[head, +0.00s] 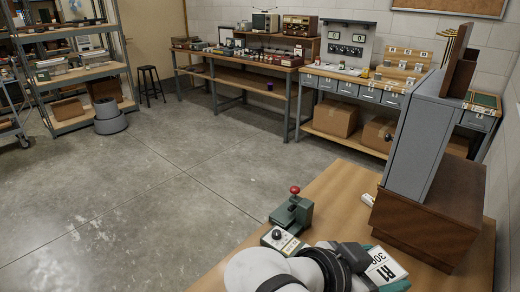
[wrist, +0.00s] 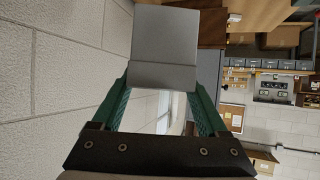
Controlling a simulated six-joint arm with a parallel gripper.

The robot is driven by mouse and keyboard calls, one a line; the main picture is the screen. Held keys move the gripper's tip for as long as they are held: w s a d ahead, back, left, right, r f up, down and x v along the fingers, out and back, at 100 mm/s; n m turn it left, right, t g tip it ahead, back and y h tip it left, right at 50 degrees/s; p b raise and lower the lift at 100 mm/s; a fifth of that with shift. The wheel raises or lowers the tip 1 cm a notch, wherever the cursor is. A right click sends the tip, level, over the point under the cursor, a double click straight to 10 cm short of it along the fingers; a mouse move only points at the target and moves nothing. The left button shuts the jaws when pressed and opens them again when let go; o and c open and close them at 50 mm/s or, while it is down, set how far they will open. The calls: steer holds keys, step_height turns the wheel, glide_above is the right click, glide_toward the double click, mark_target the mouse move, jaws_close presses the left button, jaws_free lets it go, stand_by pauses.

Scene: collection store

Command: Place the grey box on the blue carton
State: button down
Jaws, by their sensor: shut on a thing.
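In the wrist view my gripper (wrist: 160,95) has its two green fingers on either side of a plain grey box (wrist: 165,45). The box is held at the fingertips, with a seam or step across its lower part. In the head view I cannot make out the grey box or my fingertips; my white arm fills the bottom edge. I cannot identify a blue carton for certain in either view. A teal thing (head: 397,285) shows at the bottom of the head view, beside a white panel with printed marks and partly hidden by my arm.
A wooden table (head: 335,205) is at the front right. On it stand a green device with a red knob (head: 293,205), a small dial unit (head: 283,240) and a brown wooden box (head: 425,225) under a tall grey cabinet (head: 420,135). Benches and shelves stand farther back, beyond open floor.

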steer(key=f, duration=0.5)
steer(key=shift+w+a, duration=0.25)
steer(key=shift+a, duration=0.1)
steer(key=shift+w+a+f, duration=0.9)
steer(key=shift+a+f, duration=0.7)
steer(key=shift+f, duration=0.15)
steer(key=shift+w+a+f, duration=0.9)
steer(key=shift+a+f, duration=0.7)
steer(key=shift+f, duration=0.2)
steer(key=shift+w+a+f, duration=0.9)
steer(key=shift+a+f, duration=0.7)
steer(key=shift+f, duration=0.15)
steer(key=shift+f, duration=0.1)
jaws_free()
